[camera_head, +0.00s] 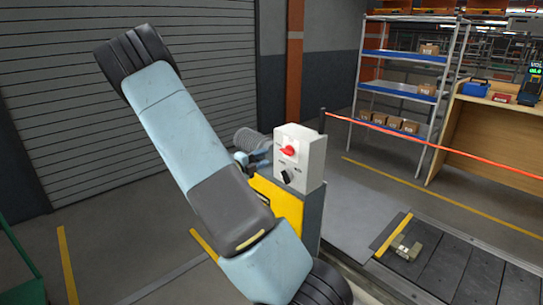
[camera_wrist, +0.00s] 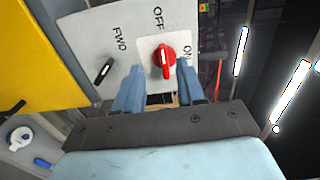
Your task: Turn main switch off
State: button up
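The main switch is a red rotary knob (camera_head: 289,150) on the front of a light grey control box (camera_head: 313,152). In the wrist view the red knob (camera_wrist: 164,58) sits on a white plate, with OFF printed above it and ON to its right. Its bar runs up and down there, roughly in line with OFF. My gripper (camera_head: 262,152) is beside the box in the head view. In the wrist view my gripper (camera_wrist: 160,82) is open, its two blue fingers either side of and just short of the knob. I cannot tell whether they touch the panel.
A black selector (camera_wrist: 103,70) marked FWD is close by the left finger. A yellow panel (camera_head: 279,207) is below the box. The slat conveyor (camera_head: 440,264) carries a small object (camera_head: 406,247) at right. A red barrier strap (camera_head: 430,148) runs behind it.

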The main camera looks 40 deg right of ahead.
jog(key=a, duration=0.6)
jog(key=shift+s, duration=0.2)
jog(key=shift+d, duration=0.1)
jog(key=s+a+r+m+g+y, duration=0.25)
jog(key=s+r+m+y, duration=0.2)
jog(key=s+m, duration=0.4)
jog(key=s+a+r+m+g+y, duration=0.1)
jog(key=s+a+r+m+y, duration=0.4)
jog(key=m, duration=0.7)
jog(key=s+a+r+m+t+y, duration=0.3)
jog(key=s+a+r+m+y, duration=0.1)
jog(key=s+a+m, duration=0.3)
jog(key=s+a+r+m+t+y, duration=0.4)
jog(key=s+a+r+m, duration=0.3)
jog(key=a+m, duration=0.2)
